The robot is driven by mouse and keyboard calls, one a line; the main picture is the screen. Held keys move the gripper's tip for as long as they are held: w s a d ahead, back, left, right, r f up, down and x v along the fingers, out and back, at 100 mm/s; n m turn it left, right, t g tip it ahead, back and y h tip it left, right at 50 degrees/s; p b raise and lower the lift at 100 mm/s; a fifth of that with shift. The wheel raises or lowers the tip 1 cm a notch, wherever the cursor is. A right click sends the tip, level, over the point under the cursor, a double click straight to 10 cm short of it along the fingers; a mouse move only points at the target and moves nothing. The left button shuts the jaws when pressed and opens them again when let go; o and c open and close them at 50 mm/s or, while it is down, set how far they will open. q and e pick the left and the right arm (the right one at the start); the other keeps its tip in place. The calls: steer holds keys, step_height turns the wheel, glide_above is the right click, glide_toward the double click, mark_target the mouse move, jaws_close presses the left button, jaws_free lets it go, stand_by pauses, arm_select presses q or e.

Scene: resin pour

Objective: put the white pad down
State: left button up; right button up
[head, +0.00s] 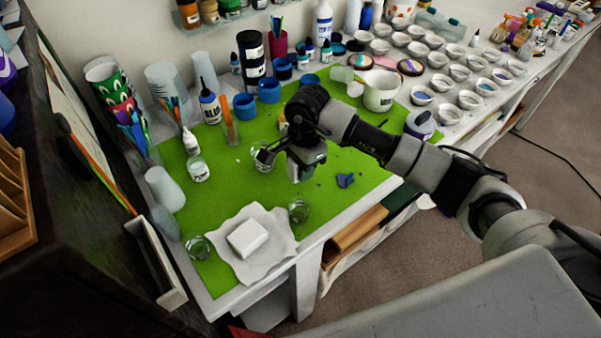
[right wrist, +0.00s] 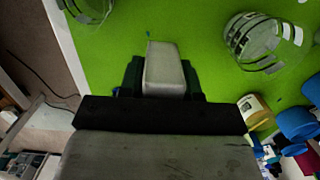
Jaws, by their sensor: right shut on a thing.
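My right gripper (head: 296,160) hangs over the green mat, near its middle, apart from the mat as far as I can tell. It is shut on a pale grey-white block, which I take to be the white pad (right wrist: 164,68); in the right wrist view it sticks out between the dark fingers. In the head view only a small pale part of it shows under the gripper. A separate white block (head: 247,238) lies on a crumpled white sheet (head: 272,225) at the mat's front. My left gripper is not in view.
The green mat (head: 225,195) covers the table's near end. Clear jars (head: 299,211) and (head: 198,247) flank the white sheet. A dark blue scrap (head: 345,180) lies right of the gripper. Blue cups (head: 245,106), bottles and a white pitcher (head: 381,92) stand behind.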

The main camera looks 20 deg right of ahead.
step_height(320, 180, down, 3)
steer(key=shift+f+p, duration=0.2)
steer(key=shift+p, duration=0.45)
steer(key=shift+f, duration=0.35)
steer(key=o, duration=1)
steer(key=shift+o, duration=0.2)
steer(key=shift+r, duration=0.2)
steer(key=shift+w+d+r+b, duration=0.1)
steer(key=shift+r+b, duration=0.2)
steer(key=shift+r, duration=0.05)
steer(key=r+b, duration=0.1)
steer(key=r, duration=0.2)
steer(key=r+b, duration=0.1)
steer(key=r, duration=0.3)
steer(key=d+r+b, duration=0.1)
steer(key=r, duration=0.3)
steer(key=shift+w+r, duration=0.1)
steer(key=shift+w, duration=0.05)
